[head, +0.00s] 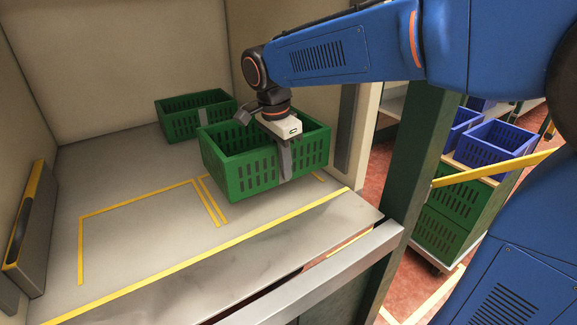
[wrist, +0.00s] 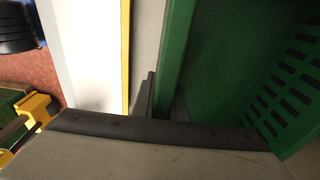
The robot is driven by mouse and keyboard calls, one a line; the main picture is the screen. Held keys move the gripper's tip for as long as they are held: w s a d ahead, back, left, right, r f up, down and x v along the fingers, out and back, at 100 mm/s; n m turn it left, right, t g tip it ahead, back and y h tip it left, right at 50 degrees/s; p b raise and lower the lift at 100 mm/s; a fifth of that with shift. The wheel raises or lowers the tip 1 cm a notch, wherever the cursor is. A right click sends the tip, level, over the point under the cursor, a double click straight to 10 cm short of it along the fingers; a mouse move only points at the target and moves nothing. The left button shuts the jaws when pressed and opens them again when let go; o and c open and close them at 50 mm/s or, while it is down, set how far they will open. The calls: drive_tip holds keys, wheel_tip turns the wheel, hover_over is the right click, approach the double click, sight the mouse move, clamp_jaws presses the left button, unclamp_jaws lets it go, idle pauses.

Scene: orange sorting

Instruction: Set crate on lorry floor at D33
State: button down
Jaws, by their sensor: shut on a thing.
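A green slatted crate (head: 232,172) is on the right side of the lorry floor (head: 135,255) in the head view. My gripper (head: 286,174) is shut on its near wall, with one grey finger down the outside. The crate looks level and empty where I see inside. It covers part of a yellow outline on the floor; I cannot tell whether its base touches the floor or hangs just above. Its green wall (wrist: 215,60) fills the right of the wrist view, beside a dark finger (wrist: 150,128). No D33 label is legible.
A second green crate (head: 180,122) stands behind the held one, close to it. A yellow-outlined space (head: 135,235) to the left is empty. A wall panel (head: 30,215) stands at the left. Outside, a trolley holds green crates (head: 445,215) and blue crates (head: 495,143).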

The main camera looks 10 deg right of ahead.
drive_tip(key=w+f, duration=0.1)
drive_tip(key=w+a+f, duration=0.1)
drive_tip(key=w, duration=0.1)
drive_tip(key=shift+a+f, duration=0.1)
drive_tip(key=shift+f, duration=2.45)
drive_tip(key=c, duration=1.7)
unclamp_jaws()
drive_tip(key=shift+r, duration=0.1)
drive_tip(key=r, duration=0.5)
drive_tip(key=a+r, duration=0.1)
drive_tip(key=r, duration=0.5)
drive_tip(key=a+r, duration=0.1)
drive_tip(key=r, duration=0.5)
drive_tip(key=shift+s, duration=0.4)
